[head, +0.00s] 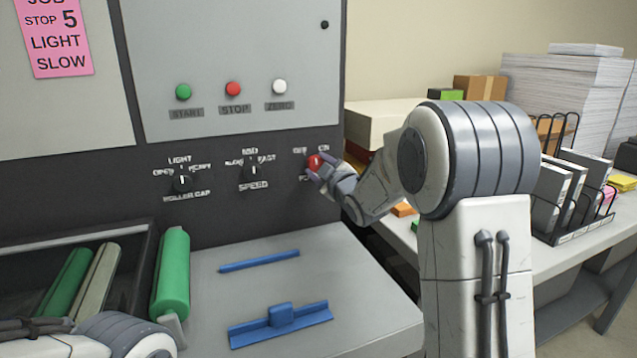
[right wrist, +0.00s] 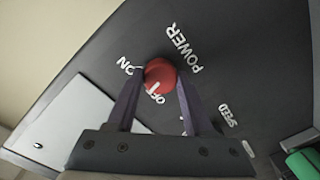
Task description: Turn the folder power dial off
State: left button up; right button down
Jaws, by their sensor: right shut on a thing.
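The red power dial (head: 314,161) sits at the right end of the dark panel strip, with OFF, ON and POWER lettering around it. In the right wrist view the dial (right wrist: 160,70) is between the two fingers, with ON to its left and OFF just below it. My right gripper (head: 318,170) is shut on the dial; its fingers also show in the right wrist view (right wrist: 159,80). Whether the dial's pointer is on OFF or ON I cannot tell for sure. My left arm shows at the bottom left of the head view; its gripper is out of view.
The speed dial (head: 254,170) and roller gap dial (head: 182,183) are to the left. Above are the green start (head: 183,92), red stop (head: 233,88) and white zero (head: 279,86) buttons. A side table (head: 560,220) with racks and paper stands right.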

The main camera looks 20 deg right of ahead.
jog(key=n+b, duration=0.1)
jog(key=b, duration=0.1)
jog(key=n+b, duration=0.3)
jog(key=b, duration=0.1)
jog(key=shift+a+f+n, duration=0.1)
jog(key=shift+f+n, duration=0.15)
jog(key=shift+n, duration=0.15)
jog(key=shift+r+n+b, duration=0.2)
jog(key=shift+n+b, duration=0.8)
jog(key=shift+b, duration=0.1)
jog(key=shift+c, duration=1.4)
grip_release()
jog(key=shift+s, duration=0.1)
jog(key=s, duration=1)
jog(key=shift+s+d+r, duration=0.15)
jog(key=shift+d+r, duration=0.05)
jog(key=shift+r, duration=0.05)
